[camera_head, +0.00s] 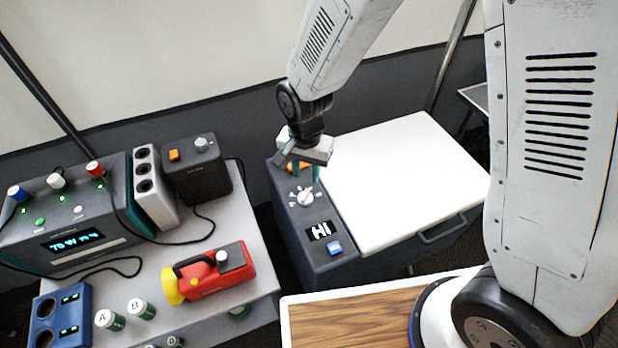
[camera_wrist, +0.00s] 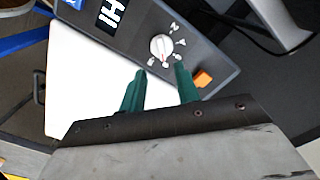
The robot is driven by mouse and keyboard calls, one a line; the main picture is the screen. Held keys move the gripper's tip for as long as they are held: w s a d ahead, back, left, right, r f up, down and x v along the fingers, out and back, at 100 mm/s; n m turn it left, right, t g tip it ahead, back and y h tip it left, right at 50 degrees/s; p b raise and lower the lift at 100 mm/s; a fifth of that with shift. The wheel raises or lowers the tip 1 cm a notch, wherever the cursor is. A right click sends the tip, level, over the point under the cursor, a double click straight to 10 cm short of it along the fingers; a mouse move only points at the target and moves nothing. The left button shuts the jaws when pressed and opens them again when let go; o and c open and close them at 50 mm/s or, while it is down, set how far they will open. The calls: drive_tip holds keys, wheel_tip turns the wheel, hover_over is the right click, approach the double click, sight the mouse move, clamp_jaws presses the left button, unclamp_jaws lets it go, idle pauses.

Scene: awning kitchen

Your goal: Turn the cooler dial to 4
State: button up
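The cooler (camera_head: 400,180) has a white lid and a dark control panel on its left side. The white cooler dial (camera_head: 305,198) sits on that panel with white marks around it; it also shows in the wrist view (camera_wrist: 161,47), with a small red mark on it. The panel's display (camera_head: 320,231) reads "HI". My gripper (camera_head: 303,172) is above the panel, just behind the dial. In the wrist view its two green fingers (camera_wrist: 163,75) are apart, with nothing between them, and their tips point at the dial. I cannot tell whether they touch it.
An orange switch (camera_wrist: 203,78) and a blue button (camera_head: 335,248) are on the panel. A grey table (camera_head: 225,220) on the left holds a power station (camera_head: 70,235), a red flashlight (camera_head: 217,272) and several batteries. A wooden board (camera_head: 350,320) is in front.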

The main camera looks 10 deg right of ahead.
sight(305, 193)
drive_tip(key=shift+w+f, duration=0.1)
drive_tip(key=shift+f, duration=0.15)
wheel_tip(305, 193, down, 7)
drive_tip(key=shift+a+f, duration=0.15)
clamp_jaws()
